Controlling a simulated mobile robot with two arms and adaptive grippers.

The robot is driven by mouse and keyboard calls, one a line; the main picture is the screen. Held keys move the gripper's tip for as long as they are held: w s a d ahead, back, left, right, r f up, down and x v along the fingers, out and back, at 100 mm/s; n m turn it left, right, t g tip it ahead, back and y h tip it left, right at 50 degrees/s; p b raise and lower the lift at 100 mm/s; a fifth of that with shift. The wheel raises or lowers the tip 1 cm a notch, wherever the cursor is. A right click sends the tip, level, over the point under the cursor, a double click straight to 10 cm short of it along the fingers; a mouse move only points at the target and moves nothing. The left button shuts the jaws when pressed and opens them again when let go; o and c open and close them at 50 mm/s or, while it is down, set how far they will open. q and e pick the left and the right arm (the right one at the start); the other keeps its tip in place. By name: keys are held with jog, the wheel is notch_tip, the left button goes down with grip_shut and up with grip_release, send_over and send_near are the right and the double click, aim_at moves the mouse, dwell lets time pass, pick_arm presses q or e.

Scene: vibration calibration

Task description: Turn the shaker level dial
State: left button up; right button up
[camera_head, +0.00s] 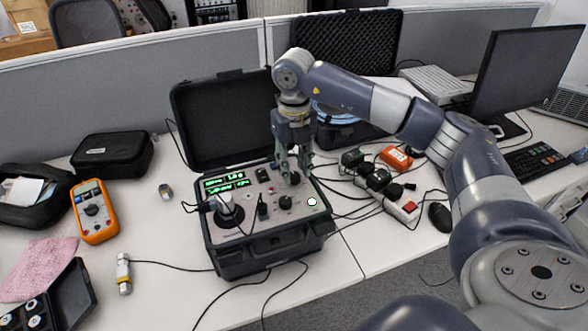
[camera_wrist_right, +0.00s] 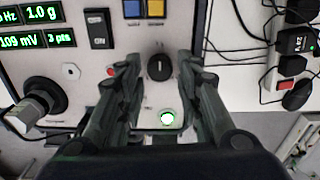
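The shaker calibrator is an open black case (camera_head: 268,262) with a grey control panel (camera_head: 240,232) on the white desk. A round black dial with a white pointer mark (camera_wrist_right: 159,67) shows in the right wrist view; its label is not readable. My right gripper (camera_head: 293,176) points down over the panel's right part. In the wrist view its open fingers (camera_wrist_right: 160,85) stand on either side of the dial, with a gap on both sides. I cannot tell their exact height above the panel. Another black knob (camera_head: 285,202) sits nearer the front. My left gripper is not in view.
A lit round button (camera_head: 312,202) lies near the dial. The raised lid (camera_head: 222,120) stands behind. A power strip (camera_head: 402,208) and cables lie at right, an orange multimeter (camera_head: 94,212) at left.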

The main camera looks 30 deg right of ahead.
aim_at(294, 175)
notch_tip(294, 175, up, 10)
jog(key=shift+r, duration=0.2)
jog(key=shift+f, duration=0.1)
dwell(0.5)
